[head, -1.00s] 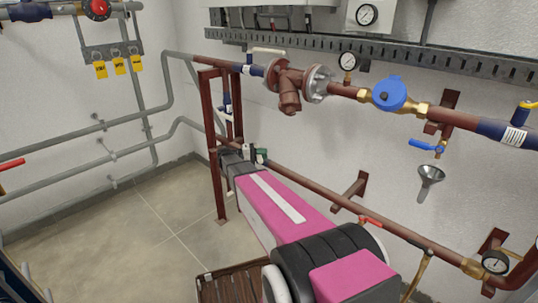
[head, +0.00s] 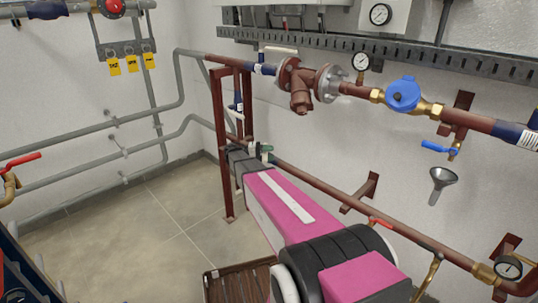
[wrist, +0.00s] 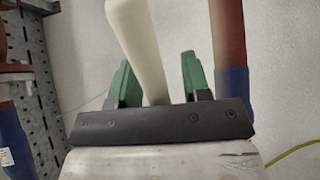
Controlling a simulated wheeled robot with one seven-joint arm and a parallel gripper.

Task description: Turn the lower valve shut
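My gripper (head: 264,152), with green fingers, is at the lower pipe (head: 325,185) beside the red-brown stand (head: 220,150). It also shows in the wrist view (wrist: 160,80). There, a long cream lever handle (wrist: 138,45) runs between its two fingers. The fingers stand apart, with a gap between the handle and the right finger, so the gripper looks open around the handle. Whether a finger touches the handle is not clear. In the head view, my wrist and gripper hide most of the valve there.
A red-brown pipe with a blue band (wrist: 235,90) stands close right of the fingers in the wrist view. The upper pipe carries a strainer (head: 303,85) and a blue meter (head: 402,95). A slatted brown crate (head: 238,283) stands below my arm. The tiled floor at left is clear.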

